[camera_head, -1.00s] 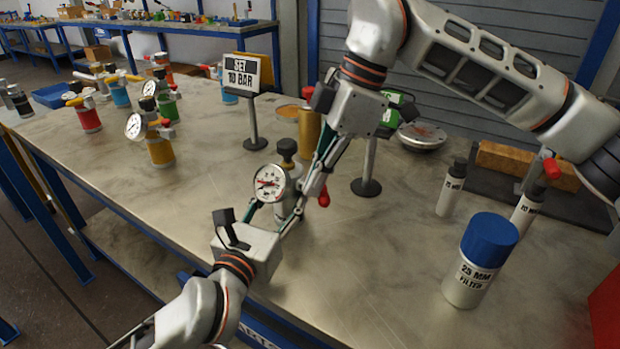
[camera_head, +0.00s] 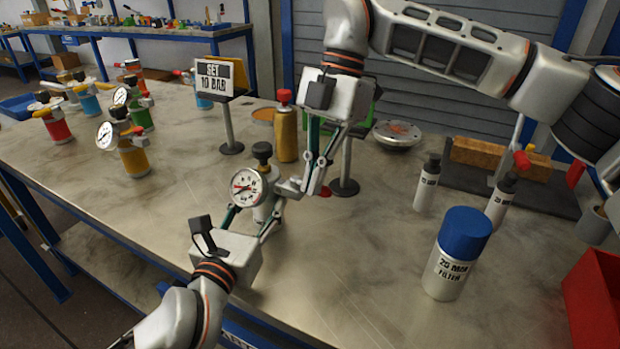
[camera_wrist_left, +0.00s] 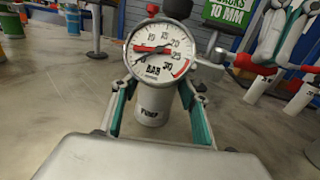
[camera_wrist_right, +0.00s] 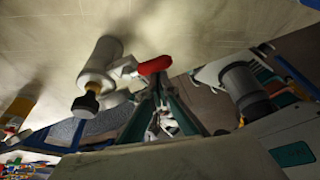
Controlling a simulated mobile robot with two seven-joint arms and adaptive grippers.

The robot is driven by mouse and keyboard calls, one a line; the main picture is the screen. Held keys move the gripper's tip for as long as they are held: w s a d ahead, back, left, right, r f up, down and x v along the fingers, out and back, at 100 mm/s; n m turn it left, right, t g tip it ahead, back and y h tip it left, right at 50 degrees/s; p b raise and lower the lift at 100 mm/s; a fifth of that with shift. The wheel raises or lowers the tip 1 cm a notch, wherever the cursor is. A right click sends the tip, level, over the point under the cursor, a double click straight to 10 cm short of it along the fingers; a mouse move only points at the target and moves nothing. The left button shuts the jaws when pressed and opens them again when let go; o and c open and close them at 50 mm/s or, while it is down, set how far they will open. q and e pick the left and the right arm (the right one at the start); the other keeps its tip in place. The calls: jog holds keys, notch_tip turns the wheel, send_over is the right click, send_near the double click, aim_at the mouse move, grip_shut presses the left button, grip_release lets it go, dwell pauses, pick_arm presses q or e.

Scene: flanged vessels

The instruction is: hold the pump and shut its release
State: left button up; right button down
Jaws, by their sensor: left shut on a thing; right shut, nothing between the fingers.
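The pump (camera_head: 266,209) is a pale upright cylinder with a black knob and a white dial gauge (camera_head: 249,187). In the left wrist view the dial (camera_wrist_left: 160,52) faces me above the pump body (camera_wrist_left: 153,105). My left gripper (camera_head: 256,217) is shut on the pump body. The red release lever (camera_head: 325,191) sticks out to the pump's right and also shows in the right wrist view (camera_wrist_right: 154,65). My right gripper (camera_head: 314,187) is shut and empty with its fingertips close beside the lever. I cannot tell whether they touch.
A sign reading SET 10 BAR (camera_head: 214,77) and a gold cylinder with a red top (camera_head: 286,133) stand behind. A blue-capped filter can (camera_head: 455,255) stands at right, near small white bottles (camera_head: 427,183). Several coloured gauged cylinders (camera_head: 133,155) stand at left. The front middle is clear.

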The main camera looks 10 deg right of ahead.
jog(key=shift+w+d, duration=0.1)
jog(key=shift+d, duration=0.05)
dwell(0.7)
jog(key=s+a+r, duration=0.1)
jog(key=s+a, duration=0.1)
jog(key=a, duration=0.2)
jog(key=v, duration=1)
jog(key=shift+w+a, duration=0.1)
jog(key=shift+w, duration=0.05)
dwell(1.4)
pick_arm(q)
jog(key=o, duration=1.6)
